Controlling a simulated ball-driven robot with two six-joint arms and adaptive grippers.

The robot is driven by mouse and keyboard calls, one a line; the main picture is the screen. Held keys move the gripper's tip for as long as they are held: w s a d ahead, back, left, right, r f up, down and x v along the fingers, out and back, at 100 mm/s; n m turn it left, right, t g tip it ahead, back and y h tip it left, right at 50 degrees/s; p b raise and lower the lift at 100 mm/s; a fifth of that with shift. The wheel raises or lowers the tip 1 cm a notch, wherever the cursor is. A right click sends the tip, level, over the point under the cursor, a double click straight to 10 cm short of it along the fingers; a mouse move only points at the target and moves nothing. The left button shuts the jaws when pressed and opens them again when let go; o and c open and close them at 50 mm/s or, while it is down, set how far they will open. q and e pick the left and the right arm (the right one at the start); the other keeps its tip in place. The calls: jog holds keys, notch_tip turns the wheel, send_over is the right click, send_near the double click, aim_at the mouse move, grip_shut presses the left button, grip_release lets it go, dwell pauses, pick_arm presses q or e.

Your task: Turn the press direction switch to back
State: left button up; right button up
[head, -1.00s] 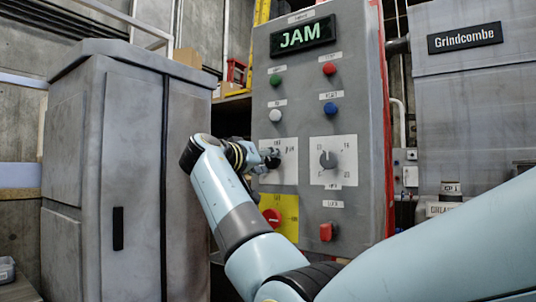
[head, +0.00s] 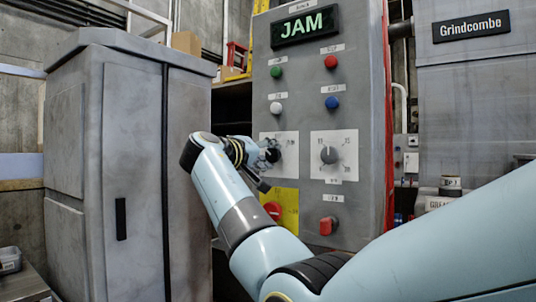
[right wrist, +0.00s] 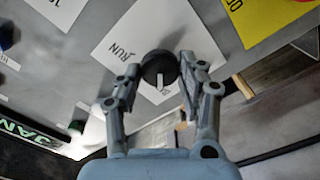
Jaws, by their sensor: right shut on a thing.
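The press direction switch is a dark round knob (right wrist: 158,68) on a white plate (right wrist: 115,52) of the grey control panel. A second label near the mark is partly hidden. My right gripper (right wrist: 160,85) has its two fingers on either side of the knob and is shut on it. In the head view my right gripper (head: 268,152) covers most of the knob on the panel's left plate (head: 289,143). My left gripper is not in view.
A lit JAM display (head: 304,26) tops the panel. Green (head: 276,72), red (head: 331,62), white (head: 276,108) and blue (head: 332,103) buttons sit above. A second knob (head: 328,155) is to the right. A red knob (head: 272,210) and red switch (head: 327,226) sit below. A grey cabinet (head: 120,150) stands left.

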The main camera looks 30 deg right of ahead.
jog(key=o, duration=1.1)
jog(key=shift+a, duration=0.1)
jog(key=v, duration=0.7)
jog(key=shift+a, duration=0.2)
